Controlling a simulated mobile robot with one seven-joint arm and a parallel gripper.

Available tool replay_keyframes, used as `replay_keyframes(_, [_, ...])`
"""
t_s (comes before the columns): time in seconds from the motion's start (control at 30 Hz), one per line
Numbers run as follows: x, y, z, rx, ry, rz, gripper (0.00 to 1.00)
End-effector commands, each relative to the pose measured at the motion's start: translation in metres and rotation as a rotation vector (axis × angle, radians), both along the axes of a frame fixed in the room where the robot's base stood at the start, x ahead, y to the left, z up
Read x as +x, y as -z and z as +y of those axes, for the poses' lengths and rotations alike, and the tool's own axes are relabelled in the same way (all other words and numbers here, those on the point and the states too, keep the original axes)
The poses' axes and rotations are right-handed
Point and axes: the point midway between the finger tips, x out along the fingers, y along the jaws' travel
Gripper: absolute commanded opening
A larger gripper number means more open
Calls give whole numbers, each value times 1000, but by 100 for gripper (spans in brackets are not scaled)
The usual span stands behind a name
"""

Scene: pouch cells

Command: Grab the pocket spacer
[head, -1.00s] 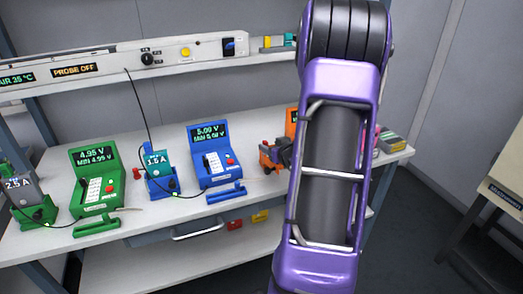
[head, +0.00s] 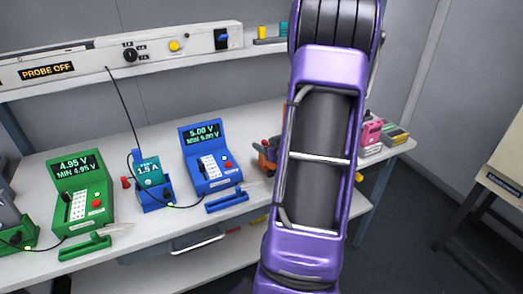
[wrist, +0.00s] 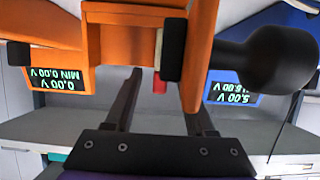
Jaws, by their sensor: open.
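In the wrist view, which is upside down, my gripper (wrist: 163,90) is open, with its two dark fingers apart. An orange fixture (wrist: 120,40) fills the space just past the fingertips, with a black pad and a thin pale strip (wrist: 159,48) at its slot. I cannot tell for sure whether that strip is the pocket spacer. In the head view, part of the orange fixture (head: 267,154) shows beside my arm. My arm hides the rest of it and my gripper there.
A blue station (head: 211,160) and a green station (head: 82,195) stand left on the white bench. A teal 1.5 A unit (head: 150,182) is between them. A pink device (head: 370,132) stands right of my arm. An orange-framed 0.00 V display (wrist: 62,78) shows in the wrist view.

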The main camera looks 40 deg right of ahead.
Motion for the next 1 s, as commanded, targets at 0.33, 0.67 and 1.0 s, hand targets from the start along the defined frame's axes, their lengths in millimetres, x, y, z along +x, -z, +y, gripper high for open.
replay_keyframes(0.33, [0,0,0,0,0,0,8])
replay_keyframes(0.67, [0,0,0,0,0,-1,0])
replay_keyframes(1.0, [-8,-11,-3,-2,3,-2,0])
